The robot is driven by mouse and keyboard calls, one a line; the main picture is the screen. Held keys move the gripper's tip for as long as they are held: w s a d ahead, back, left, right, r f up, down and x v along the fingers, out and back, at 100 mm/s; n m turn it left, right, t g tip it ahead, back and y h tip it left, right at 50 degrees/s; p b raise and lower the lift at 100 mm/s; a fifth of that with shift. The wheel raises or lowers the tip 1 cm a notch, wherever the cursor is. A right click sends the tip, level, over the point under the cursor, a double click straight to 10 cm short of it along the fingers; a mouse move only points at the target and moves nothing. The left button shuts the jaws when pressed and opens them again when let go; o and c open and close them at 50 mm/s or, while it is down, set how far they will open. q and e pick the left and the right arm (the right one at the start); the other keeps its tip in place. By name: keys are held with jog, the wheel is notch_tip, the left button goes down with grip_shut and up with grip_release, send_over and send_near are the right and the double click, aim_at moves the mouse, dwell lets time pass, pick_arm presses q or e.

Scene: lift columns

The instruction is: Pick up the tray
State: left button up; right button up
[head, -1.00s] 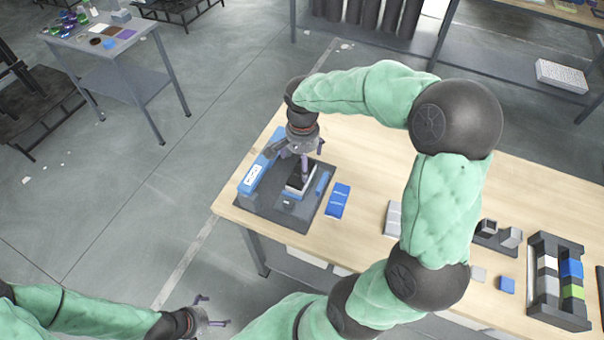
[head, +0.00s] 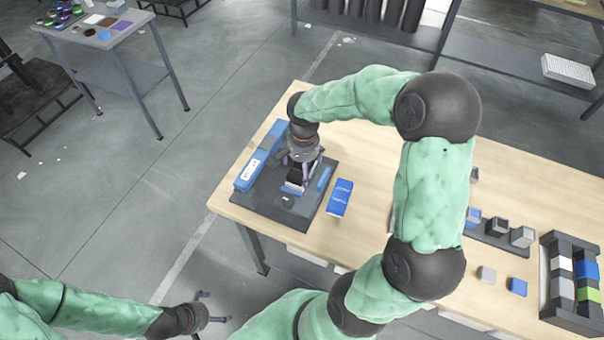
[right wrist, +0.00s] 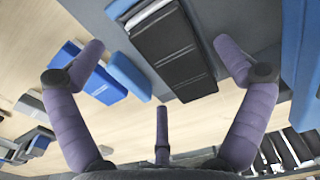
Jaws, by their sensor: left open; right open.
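The dark grey tray (head: 262,200) lies at the left end of the wooden table in the head view, loaded with blue pieces and a black-and-white block. It also shows in the right wrist view (right wrist: 252,28). My right gripper (head: 300,178) points down over the tray, around the black block. In the right wrist view its open fingers (right wrist: 158,46) stand apart on either side of the black block (right wrist: 172,52), with no visible grip on it. My left gripper (head: 203,308) is open and empty, low over the floor left of the table.
Small grey cubes (head: 522,237) and a dark rack (head: 572,318) of coloured blocks stand farther right. A side table (head: 105,45) stands at the back left.

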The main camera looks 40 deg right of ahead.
notch_tip(320, 180, down, 4)
jog(key=shift+w+r+b, duration=0.1)
jog(key=shift+b, duration=0.4)
jog(key=shift+r, duration=0.1)
jog(key=c, duration=1.1)
jog(key=shift+r, duration=0.1)
